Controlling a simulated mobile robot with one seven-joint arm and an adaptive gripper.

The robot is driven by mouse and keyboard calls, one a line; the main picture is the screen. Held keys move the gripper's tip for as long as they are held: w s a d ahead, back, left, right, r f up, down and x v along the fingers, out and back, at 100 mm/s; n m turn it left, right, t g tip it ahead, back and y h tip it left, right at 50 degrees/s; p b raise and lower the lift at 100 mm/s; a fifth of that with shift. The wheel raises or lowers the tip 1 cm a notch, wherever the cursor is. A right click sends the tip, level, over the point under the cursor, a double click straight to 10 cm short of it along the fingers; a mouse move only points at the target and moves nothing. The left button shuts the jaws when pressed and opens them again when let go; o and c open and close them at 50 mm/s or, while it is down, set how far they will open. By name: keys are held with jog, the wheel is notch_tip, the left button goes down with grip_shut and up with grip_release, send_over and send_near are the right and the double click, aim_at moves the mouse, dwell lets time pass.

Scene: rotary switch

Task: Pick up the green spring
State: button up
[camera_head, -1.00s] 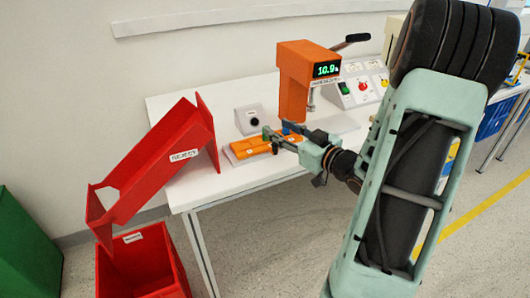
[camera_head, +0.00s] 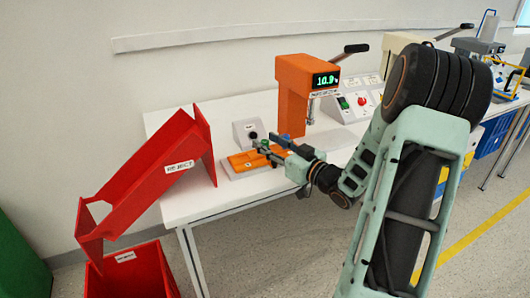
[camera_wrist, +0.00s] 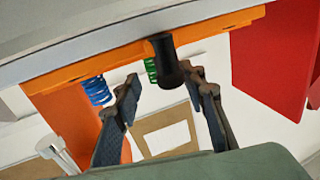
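The green spring (camera_wrist: 151,70) stands on an orange tray (camera_wrist: 215,28), which appears upside down in the wrist view. A dark cylinder (camera_wrist: 166,60) partly covers the spring. A blue spring (camera_wrist: 97,90) is on the same tray to the left. My gripper (camera_wrist: 166,88) is open, with one finger left and one right of the dark cylinder's end, and nothing is clearly held. In the head view my gripper (camera_head: 267,149) reaches over the right part of the orange tray (camera_head: 240,161), and a small green spot beside the fingers is probably the green spring (camera_head: 264,144).
An orange press (camera_head: 292,100) with a display stands behind the tray. A grey box with a black knob (camera_head: 252,134) is close behind it. A red reject chute (camera_head: 150,175) is left, above a red bin (camera_head: 130,275). A control panel (camera_head: 355,100) is right.

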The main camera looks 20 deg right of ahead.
jog(key=shift+x, duration=0.85)
jog(key=shift+c, duration=0.4)
grip_shut()
